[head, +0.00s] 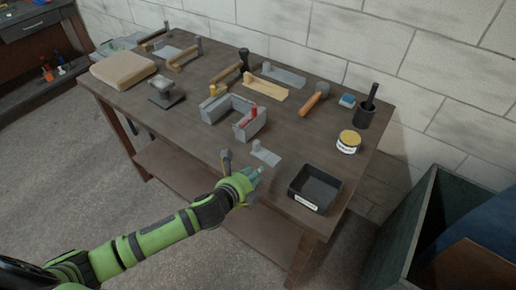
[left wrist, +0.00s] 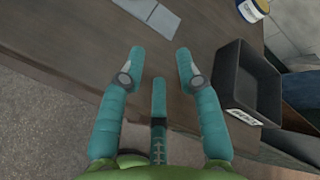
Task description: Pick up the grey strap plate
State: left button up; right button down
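A flat grey strap plate (head: 265,154) with a small raised piece at one end lies on the bench near its front edge, left of the black tray. Its lower part also shows at the top of the left wrist view (left wrist: 150,14), beyond my fingertips. My left gripper (head: 247,180) is over the front edge of the bench, just short of the plate. In the left wrist view its teal fingers (left wrist: 160,62) are spread, with nothing between them. My right gripper is not in view.
A black tray (head: 294,193) with a label stands right of the gripper, and a yellow-lidded tin (head: 348,142) behind it. A grey U-shaped frame (head: 212,110) is behind and left of the plate. Another grey plate (head: 284,76) lies farther back. A large green bin (head: 398,236) stands at right.

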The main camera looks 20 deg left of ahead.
aim_at(252, 152)
pick_arm(q)
jog(key=w+a+m, duration=0.2)
jog(key=m, duration=0.2)
jog(key=w+a+m+h, duration=0.1)
jog(key=w+a+m, duration=0.1)
jog(key=m, duration=0.2)
jog(key=w+a+m+h, duration=0.1)
jog(key=w+a+m, duration=0.1)
jog(key=m, duration=0.2)
jog(key=shift+w+a+r+m, duration=0.15)
jog(key=shift+w+r+m, duration=0.1)
jog(key=shift+r+m, duration=0.1)
jog(key=shift+w+a+m, duration=0.15)
jog(key=shift+w+m, duration=0.1)
jog(key=shift+w, duration=0.05)
jog(key=shift+p+x, duration=0.4)
jog(key=shift+x, duration=0.7)
jog(key=shift+d+x, duration=0.2)
jog(key=shift+x, duration=1.95)
jog(key=shift+r, duration=0.1)
grip_shut()
